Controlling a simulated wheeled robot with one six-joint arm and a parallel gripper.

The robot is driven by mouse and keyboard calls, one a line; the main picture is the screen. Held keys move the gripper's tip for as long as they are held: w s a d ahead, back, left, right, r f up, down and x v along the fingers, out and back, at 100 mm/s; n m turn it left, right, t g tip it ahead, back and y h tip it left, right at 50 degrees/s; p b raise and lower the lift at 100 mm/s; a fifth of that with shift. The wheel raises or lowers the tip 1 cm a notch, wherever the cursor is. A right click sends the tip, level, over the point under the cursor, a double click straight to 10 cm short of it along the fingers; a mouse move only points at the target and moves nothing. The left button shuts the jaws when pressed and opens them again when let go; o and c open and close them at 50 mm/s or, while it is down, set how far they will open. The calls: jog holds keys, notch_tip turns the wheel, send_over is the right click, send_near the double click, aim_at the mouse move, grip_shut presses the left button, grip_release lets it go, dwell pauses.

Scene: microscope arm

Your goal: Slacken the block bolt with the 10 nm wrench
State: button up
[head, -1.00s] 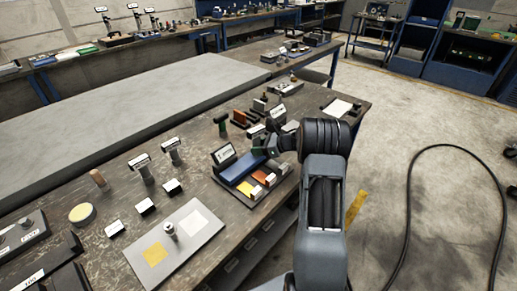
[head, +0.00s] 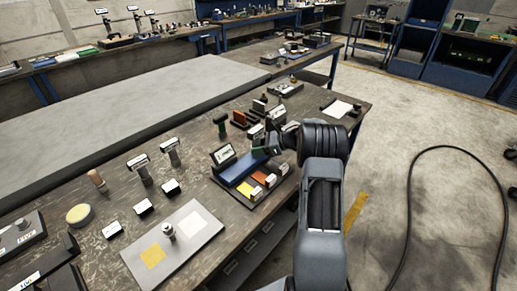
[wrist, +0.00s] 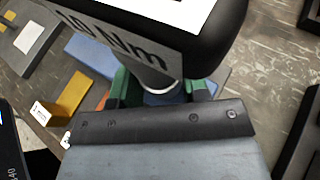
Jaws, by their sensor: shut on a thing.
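The 10 Nm wrench has a dark head (wrist: 130,45) marked "10 Nm" and a bright round shank. It fills the upper middle of the wrist view. My gripper (wrist: 160,92) is shut on it, with green fingertips on both sides of the shank. In the head view my gripper (head: 264,150) is over the far end of a tray with coloured strips. The wrench's lower end is hidden behind the gripper. A small metal bolt-like part (head: 169,231) stands upright on a grey plate; I cannot tell whether it is the block bolt.
The tray holds a blue strip (head: 237,169), a yellow block (wrist: 72,96) and an orange one. The grey plate (head: 196,247) has yellow and white squares.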

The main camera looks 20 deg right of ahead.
aim_at(260, 134)
jog(key=shift+r+m+t+h+b, duration=0.1)
jog(key=shift+m+t+h+b, duration=0.2)
jog(key=shift+m+t+b, duration=0.15)
jog(key=shift+r, duration=0.1)
jog(key=shift+r+p, duration=1)
jog(key=shift+r, duration=1.9)
